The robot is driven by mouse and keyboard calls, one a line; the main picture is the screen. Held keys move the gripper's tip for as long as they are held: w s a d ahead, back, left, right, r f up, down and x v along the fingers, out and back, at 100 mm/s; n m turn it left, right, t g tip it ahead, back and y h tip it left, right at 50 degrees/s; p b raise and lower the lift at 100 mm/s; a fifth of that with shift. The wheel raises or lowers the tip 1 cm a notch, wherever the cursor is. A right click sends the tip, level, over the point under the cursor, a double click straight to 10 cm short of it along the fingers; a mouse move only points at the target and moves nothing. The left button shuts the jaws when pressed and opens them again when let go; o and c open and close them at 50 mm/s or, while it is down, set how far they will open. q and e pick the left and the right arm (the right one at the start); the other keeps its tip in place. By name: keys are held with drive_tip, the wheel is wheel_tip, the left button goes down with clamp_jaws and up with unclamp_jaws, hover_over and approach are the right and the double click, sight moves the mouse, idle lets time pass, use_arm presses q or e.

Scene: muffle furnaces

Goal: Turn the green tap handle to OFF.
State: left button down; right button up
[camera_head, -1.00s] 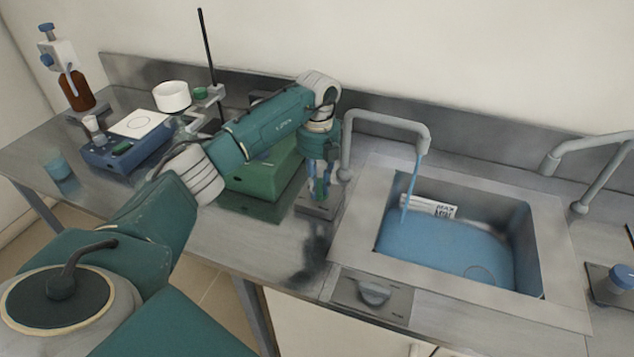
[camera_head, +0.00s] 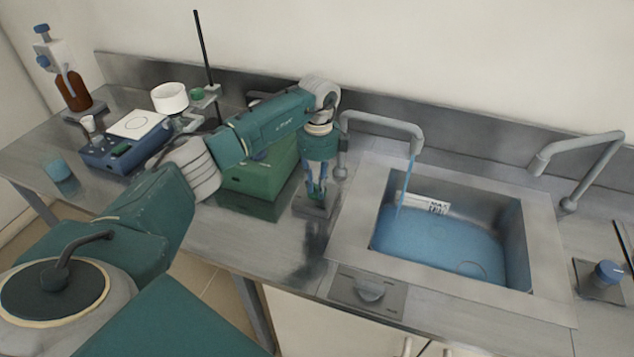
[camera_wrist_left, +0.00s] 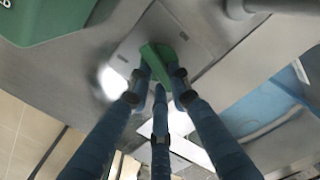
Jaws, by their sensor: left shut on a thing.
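The green tap handle (camera_wrist_left: 158,60) stands on a flat metal plate in the left wrist view. My left gripper (camera_wrist_left: 162,76) is shut on it, with its blue fingers around the handle. In the head view my left gripper (camera_head: 317,193) points down over the metal plate (camera_head: 312,209), left of the sink; the handle is hidden there by the fingers. The grey tap spout (camera_head: 385,119) pours a thin blue stream (camera_head: 405,185) into the sink (camera_head: 350,235), which holds blue water (camera_head: 440,240). My right gripper is not in view.
A green box (camera_head: 258,175) stands close behind and left of my left gripper. A grey knob panel (camera_head: 368,291) lies at the front edge. A second spout (camera_head: 575,150) and a blue-topped knob (camera_head: 608,272) stand right of the sink. Bare counter lies in front of the gripper.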

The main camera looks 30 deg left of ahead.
use_arm(q)
drive_tip(key=shift+w+r+n+p, duration=0.15)
drive_tip(key=shift+n+p, duration=0.25)
drive_tip(key=shift+n, duration=1.2)
drive_tip(key=c, duration=1.6)
unclamp_jaws()
drive_tip(key=shift+o, duration=0.2)
drive_tip(key=shift+r, duration=0.2)
wheel_tip(320, 180, up, 11)
drive_tip(key=shift+r, duration=0.2)
drive_tip(key=shift+f, duration=0.1)
